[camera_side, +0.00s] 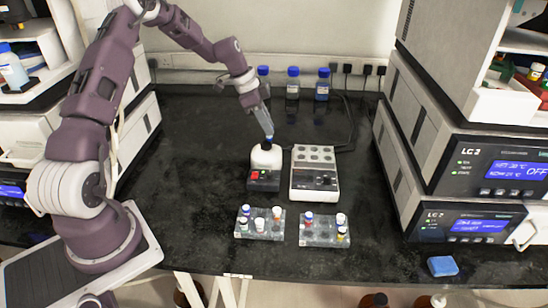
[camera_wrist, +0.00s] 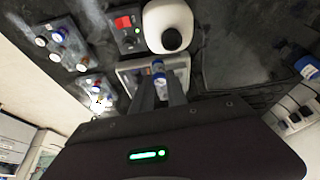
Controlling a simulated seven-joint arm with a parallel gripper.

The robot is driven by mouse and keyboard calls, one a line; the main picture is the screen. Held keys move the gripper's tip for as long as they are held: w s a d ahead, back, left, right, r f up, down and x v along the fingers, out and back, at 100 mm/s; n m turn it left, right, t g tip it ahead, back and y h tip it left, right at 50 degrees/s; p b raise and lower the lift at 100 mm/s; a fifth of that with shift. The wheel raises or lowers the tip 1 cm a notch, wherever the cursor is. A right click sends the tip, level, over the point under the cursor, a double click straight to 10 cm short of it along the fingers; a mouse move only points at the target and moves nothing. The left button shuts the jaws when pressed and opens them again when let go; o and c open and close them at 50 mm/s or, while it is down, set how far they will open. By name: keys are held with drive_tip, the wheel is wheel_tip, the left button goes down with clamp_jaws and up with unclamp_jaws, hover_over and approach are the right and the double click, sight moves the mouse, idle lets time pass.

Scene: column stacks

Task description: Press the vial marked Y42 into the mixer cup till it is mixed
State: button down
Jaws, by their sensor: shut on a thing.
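My gripper (camera_side: 268,132) is shut on a small vial (camera_wrist: 158,68) with a blue end and a pale body. In the wrist view the vial stands out between the fingertips (camera_wrist: 160,88); no marking on it can be read. The mixer (camera_side: 266,160) has a white rounded top, a dark base and a red switch. Its black cup (camera_wrist: 172,39) shows in the wrist view, a little apart from the vial in the picture. In the side view the vial's tip is close above the cup, which is partly hidden; I cannot tell whether they touch.
A white block device with round wells (camera_side: 314,155) stands right of the mixer. Two racks (camera_side: 260,233) (camera_side: 324,240) with several capped vials stand in front. Blue-capped bottles (camera_side: 293,88) stand behind. A blue sponge (camera_side: 442,266) lies at the front right. The bench's left part is clear.

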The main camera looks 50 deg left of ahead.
drive_tip(key=shift+n, duration=0.7)
drive_tip(key=shift+w+a+f, duration=0.3)
drive_tip(key=shift+a+f, duration=0.45)
drive_tip(key=shift+a, duration=0.05)
drive_tip(key=shift+w+a+f, duration=0.3)
drive_tip(key=shift+a+f, duration=0.4)
drive_tip(key=shift+a, duration=0.05)
drive_tip(key=shift+f+y, duration=0.3)
drive_tip(key=shift+f, duration=0.95)
idle(0.6)
drive_tip(key=shift+r, duration=0.15)
idle(2.7)
drive_tip(key=shift+r, duration=2.9)
